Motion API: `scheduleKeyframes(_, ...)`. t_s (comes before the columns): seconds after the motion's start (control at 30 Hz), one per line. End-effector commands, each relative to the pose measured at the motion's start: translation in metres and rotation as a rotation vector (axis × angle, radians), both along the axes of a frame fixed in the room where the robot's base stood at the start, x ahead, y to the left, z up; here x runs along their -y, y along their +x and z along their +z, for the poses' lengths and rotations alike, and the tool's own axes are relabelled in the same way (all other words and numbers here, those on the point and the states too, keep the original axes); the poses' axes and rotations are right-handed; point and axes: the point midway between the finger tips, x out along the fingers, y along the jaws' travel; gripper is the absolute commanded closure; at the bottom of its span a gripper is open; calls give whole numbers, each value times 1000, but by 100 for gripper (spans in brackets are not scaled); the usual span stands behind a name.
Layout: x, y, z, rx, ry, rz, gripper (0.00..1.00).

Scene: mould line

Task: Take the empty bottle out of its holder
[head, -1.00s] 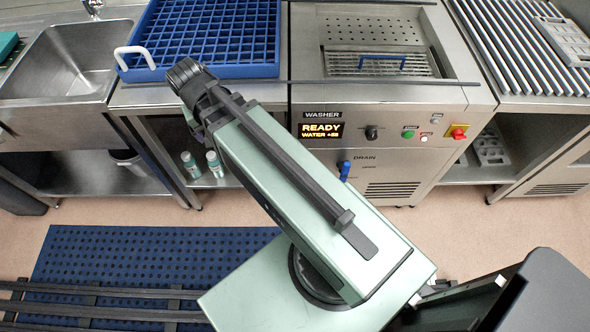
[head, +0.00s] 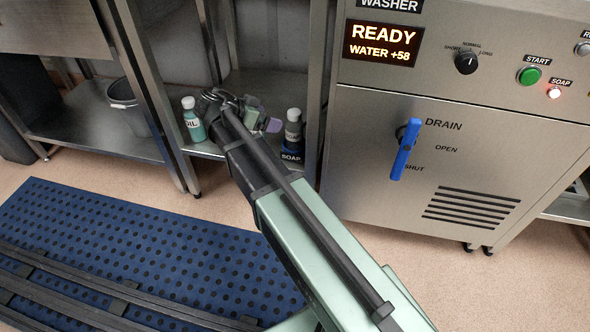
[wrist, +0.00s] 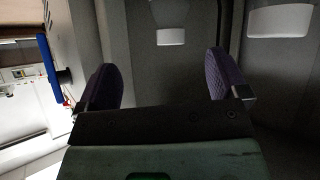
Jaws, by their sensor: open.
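The soap bottle (head: 293,128), grey with a pale cap, stands upright on the lower shelf left of the washer. Its base sits in a dark holder (head: 291,156) marked SOAP. Whether the bottle is empty cannot be seen. My gripper (head: 266,118) is just left of the bottle at about its upper height, apparently not around it. Purple pads show on its fingers. In the wrist view my gripper (wrist: 165,82) has its two fingers wide apart with nothing between them. A white patch on a grey surface shows beyond them; I cannot tell what it is.
A teal-labelled OIL bottle (head: 193,122) stands left of my gripper on the shelf (head: 205,150). Shelf legs and the washer front (head: 350,130) close in the sides. The blue drain lever (head: 405,150) sticks out at the right. A grey bucket (head: 128,105) stands farther left.

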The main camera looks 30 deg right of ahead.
Motion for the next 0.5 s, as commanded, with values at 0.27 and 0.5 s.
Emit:
scheduleKeyframes(0.27, 1, 16, -41, 119, -79, -60, 8)
scheduleKeyframes(0.5, 18, 17, -51, 118, -78, -64, 8)
